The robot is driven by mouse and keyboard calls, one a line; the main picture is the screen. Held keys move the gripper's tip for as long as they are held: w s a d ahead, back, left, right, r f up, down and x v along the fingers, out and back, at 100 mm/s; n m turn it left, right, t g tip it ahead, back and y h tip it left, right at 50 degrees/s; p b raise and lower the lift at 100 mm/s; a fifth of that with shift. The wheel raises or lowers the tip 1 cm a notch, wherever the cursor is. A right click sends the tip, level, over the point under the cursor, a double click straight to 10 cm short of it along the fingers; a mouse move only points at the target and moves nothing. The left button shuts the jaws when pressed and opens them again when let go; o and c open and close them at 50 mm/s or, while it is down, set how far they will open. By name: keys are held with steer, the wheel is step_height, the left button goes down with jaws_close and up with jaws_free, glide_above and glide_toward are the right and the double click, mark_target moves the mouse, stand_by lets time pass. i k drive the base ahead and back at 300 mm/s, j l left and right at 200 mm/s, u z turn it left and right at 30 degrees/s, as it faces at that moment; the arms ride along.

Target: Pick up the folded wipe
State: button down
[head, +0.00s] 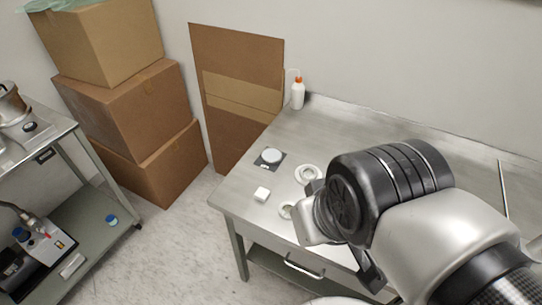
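A small white block-like square, which looks like the folded wipe (262,194), lies on the metal table (245,208) near its left front edge. My gripper (312,226) is over the table to the right of the wipe, apart from it in the picture. My wrist hides most of the gripper, so its fingertips and opening do not show clearly. I cannot tell its height above the table.
A white ring (307,174) and a second ring-like piece (286,211) lie beside my gripper. A round white-topped item on a dark square pad (261,164) lies behind the wipe. A white bottle with an orange cap (297,92) stands at the back. Boxes (135,105) and a cart (95,205) are left.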

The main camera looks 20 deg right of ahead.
mark_target(262, 194)
steer(key=i+j+z, duration=0.1)
steer(key=j, duration=0.25)
steer(key=i+j+z, duration=0.1)
steer(key=i+j, duration=0.2)
steer(key=i+j+z, duration=0.15)
steer(key=j, duration=0.35)
steer(key=i+j+z, duration=0.1)
steer(key=j, duration=0.3)
steer(key=i, duration=0.1)
